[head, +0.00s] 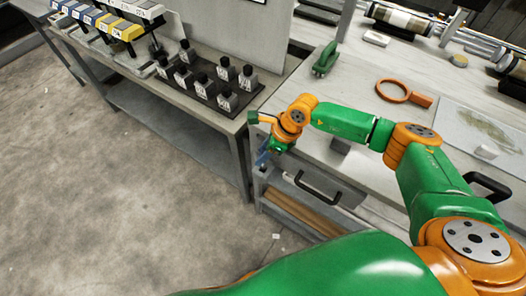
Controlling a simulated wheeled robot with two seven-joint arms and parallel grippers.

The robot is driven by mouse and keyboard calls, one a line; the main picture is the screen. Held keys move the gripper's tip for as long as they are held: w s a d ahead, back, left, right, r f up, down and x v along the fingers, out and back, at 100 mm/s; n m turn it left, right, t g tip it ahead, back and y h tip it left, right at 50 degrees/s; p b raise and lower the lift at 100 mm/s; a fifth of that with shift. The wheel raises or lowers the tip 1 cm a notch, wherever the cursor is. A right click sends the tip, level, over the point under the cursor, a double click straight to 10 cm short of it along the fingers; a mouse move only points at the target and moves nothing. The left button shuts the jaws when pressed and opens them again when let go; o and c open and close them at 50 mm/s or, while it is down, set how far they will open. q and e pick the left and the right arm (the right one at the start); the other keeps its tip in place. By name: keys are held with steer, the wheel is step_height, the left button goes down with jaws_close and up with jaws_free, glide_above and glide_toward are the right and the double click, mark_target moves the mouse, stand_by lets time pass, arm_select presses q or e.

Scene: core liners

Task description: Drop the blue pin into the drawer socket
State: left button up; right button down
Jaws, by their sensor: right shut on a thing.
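My right gripper (268,151) is at the end of the green and orange arm, over the left front corner of the grey workbench (352,170). It is shut on a small blue thing, which looks like the blue pin (262,159), hanging at the bench's front edge. The pin is small and partly hidden, so its tilt is hard to tell. A drawer (345,197) with a black handle (318,188) is in the bench front, below and right of the gripper. I cannot make out its socket. My left gripper is not in view.
A black tray (205,95) of dark-capped bottles stands on the side table, left of the gripper. An orange magnifier-like ring (392,91), a green tool (325,60) and a map-like sheet (482,135) lie on the bench. Open concrete floor (110,190) is at left.

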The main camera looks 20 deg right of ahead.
steer(key=shift+f+b, duration=1.65)
steer(key=shift+f, duration=0.3)
steer(key=shift+c, duration=2.2)
jaws_free()
steer(key=shift+o, duration=0.4)
steer(key=shift+s+a+r, duration=0.1)
steer(key=shift+s+r, duration=0.05)
